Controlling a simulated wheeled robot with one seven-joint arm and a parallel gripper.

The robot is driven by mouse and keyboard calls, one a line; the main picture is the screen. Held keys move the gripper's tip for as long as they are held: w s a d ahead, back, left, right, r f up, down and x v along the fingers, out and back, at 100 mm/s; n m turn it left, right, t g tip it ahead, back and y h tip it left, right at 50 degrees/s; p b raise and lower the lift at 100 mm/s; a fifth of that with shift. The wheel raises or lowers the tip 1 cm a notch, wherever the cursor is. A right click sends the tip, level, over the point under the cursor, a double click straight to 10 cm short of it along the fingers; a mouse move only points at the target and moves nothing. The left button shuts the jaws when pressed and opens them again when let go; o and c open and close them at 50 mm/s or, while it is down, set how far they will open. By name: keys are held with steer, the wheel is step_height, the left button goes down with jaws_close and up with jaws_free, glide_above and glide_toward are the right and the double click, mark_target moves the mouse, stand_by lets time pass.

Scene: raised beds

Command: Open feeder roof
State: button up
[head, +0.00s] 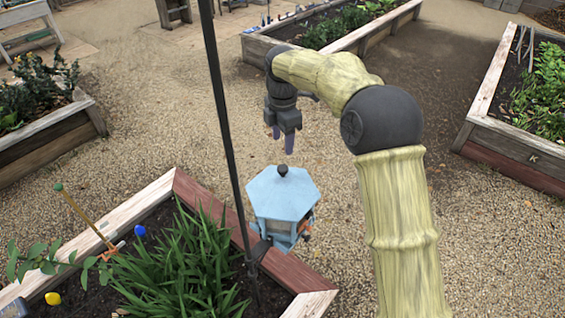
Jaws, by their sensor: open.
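The bird feeder has a pale blue, many-sided roof (282,192) with a dark round knob (282,170) at its top. The roof sits down on the feeder body (281,229), which is attached near a dark pole (226,130) at the corner of a raised bed. My gripper (282,145) points downward just above the knob, with a small gap between the fingertips and the knob. Its two fingers are apart and hold nothing. The feeder's lower part is partly hidden under the roof.
The near raised bed (185,192) holds a grassy plant (190,265), a stick with a green tip (59,187), and blue and yellow egg-shaped items. Other wooden beds stand at left, back and right. Open gravel (150,110) lies between them.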

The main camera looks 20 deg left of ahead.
mark_target(284, 167)
step_height(284, 167, down, 10)
steer(key=shift+r+p, duration=0.1)
steer(key=shift+p, duration=1.1)
jaws_close()
steer(key=shift+w+d+r, duration=0.1)
steer(key=shift+w+r, duration=0.05)
